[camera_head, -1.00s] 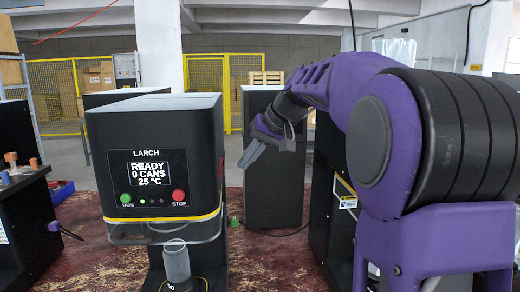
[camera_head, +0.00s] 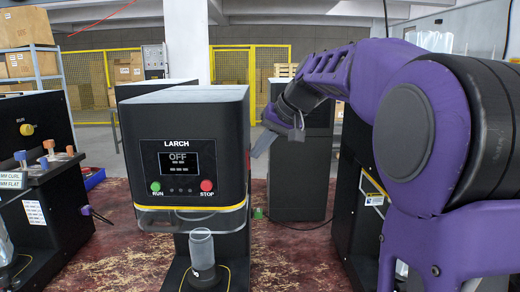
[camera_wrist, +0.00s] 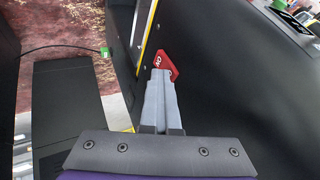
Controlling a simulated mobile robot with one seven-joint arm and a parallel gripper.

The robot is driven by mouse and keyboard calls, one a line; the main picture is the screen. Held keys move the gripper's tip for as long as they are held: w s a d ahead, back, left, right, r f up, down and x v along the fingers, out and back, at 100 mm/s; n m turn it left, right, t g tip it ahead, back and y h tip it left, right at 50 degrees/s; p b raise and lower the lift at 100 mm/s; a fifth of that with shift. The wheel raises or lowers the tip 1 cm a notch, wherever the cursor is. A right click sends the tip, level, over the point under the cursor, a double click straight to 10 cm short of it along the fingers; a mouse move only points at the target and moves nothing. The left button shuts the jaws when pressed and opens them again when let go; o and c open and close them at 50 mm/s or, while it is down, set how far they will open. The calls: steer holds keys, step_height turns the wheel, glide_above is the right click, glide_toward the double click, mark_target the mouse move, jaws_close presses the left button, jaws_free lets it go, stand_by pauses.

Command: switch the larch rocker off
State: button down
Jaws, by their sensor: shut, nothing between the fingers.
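The larch machine (camera_head: 190,108) is a black box labelled LARCH with a yellow-edged lower rim. Its screen (camera_head: 178,163) reads OFF with dashes beneath. A red rocker (camera_wrist: 166,63) with small white lettering shows in the wrist view on a black panel. The rocker is out of sight in the head view. My gripper (camera_wrist: 158,76) is shut and empty. Its grey fingertips are at the lower edge of the rocker in the wrist view; I cannot tell whether they touch it. In the head view my gripper (camera_head: 264,143) is behind and right of the machine's front.
A green RUN button (camera_head: 155,186) and red STOP button (camera_head: 207,185) are on the front. A clear can (camera_head: 202,249) stands below. Another black machine (camera_head: 35,175) is at left. A dark cabinet (camera_head: 300,170) stands behind my gripper. A cable lies on the red floor.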

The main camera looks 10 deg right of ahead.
steer(key=shift+r, duration=0.15)
steer(key=shift+a+r+p, duration=0.1)
steer(key=shift+r+p, duration=0.6)
steer(key=shift+d, duration=0.2)
